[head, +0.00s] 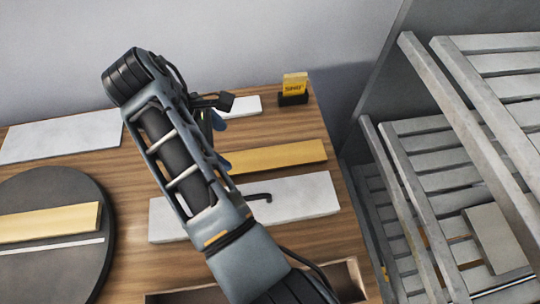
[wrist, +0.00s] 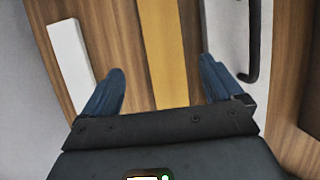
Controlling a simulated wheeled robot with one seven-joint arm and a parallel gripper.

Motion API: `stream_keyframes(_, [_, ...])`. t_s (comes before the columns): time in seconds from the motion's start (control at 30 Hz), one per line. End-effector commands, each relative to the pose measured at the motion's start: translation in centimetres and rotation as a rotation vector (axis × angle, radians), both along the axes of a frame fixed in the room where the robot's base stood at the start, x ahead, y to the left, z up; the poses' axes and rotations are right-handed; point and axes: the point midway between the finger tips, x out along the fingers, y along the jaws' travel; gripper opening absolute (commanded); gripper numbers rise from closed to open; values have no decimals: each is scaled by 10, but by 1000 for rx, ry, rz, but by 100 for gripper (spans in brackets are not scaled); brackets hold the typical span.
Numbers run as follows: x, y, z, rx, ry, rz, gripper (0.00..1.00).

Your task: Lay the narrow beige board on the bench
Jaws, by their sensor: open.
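A narrow yellow-beige board (head: 280,157) lies flat on the wooden bench (head: 135,200), between a small white block and a longer white board. It also shows in the wrist view (wrist: 162,45). My gripper (head: 222,142) is over this board's left end, partly hidden behind my arm in the head view. In the wrist view its blue fingers (wrist: 160,88) are apart, one on each side of the board, and hold nothing. I cannot tell how high they are above the bench. Another narrow yellow-beige board (head: 48,222) lies on the dark round turntable (head: 50,268) at left.
A white board (head: 310,197) with a black hooked handle (head: 258,197) lies in front. A white block (head: 245,106) and a yellow card in a black holder (head: 293,98) stand behind. A white panel (head: 62,137) lies at back left. Slatted racks (head: 455,160) stand at right.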

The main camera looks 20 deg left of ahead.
Motion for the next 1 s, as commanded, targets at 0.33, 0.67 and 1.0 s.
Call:
stream_keyframes(0.33, [-4,-6,-29,-9,15,5,94])
stream_keyframes(0.67, [2,-18,-69,-9,14,4,94])
stream_keyframes(1.0, [3,-20,-73,-8,13,5,91])
